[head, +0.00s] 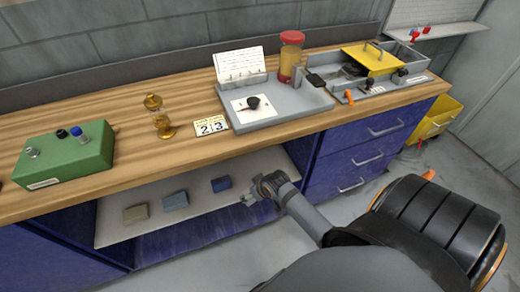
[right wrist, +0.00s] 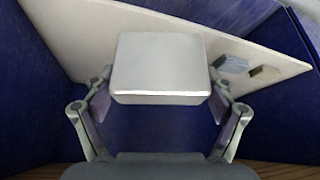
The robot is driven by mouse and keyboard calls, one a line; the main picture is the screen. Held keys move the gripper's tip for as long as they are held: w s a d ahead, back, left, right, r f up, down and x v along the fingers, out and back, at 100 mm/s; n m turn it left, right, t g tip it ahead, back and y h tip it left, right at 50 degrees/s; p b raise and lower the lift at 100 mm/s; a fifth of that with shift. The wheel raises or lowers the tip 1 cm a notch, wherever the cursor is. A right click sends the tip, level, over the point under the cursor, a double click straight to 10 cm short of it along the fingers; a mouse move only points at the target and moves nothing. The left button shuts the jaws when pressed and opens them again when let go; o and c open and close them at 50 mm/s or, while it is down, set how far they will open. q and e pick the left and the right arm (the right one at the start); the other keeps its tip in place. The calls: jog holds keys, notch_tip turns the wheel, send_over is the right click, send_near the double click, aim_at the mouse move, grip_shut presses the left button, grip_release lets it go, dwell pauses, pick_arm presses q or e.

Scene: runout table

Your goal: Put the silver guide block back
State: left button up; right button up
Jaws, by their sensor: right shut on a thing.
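My right gripper (head: 252,197) reaches in at the right end of the low shelf under the bench. In the right wrist view the silver guide block (right wrist: 160,66) sits between the fingers of my right gripper (right wrist: 160,102), which is shut on it. The block has a bright, smooth face. In the head view I cannot clearly make it out at the fingertips. My left gripper is not in view.
The pale shelf (head: 108,232) bears a dark blue block (head: 221,184), a grey-blue block (head: 175,200) and a tan block (head: 135,213), spaced apart. The wooden benchtop (head: 120,215) overhangs it. Blue drawers (head: 345,180) stand to the right.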

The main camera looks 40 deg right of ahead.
pick_arm(q)
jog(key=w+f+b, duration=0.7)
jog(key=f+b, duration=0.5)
jog(key=b, duration=0.1)
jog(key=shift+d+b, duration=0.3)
pick_arm(e)
jog(key=s+d+f+n, duration=0.1)
jog(key=d+f, duration=1.1)
jog(key=d, duration=0.2)
jog(key=shift+s+d+f+y, duration=0.25)
jog(key=shift+d+y, duration=0.05)
jog(key=shift+d, duration=0.1)
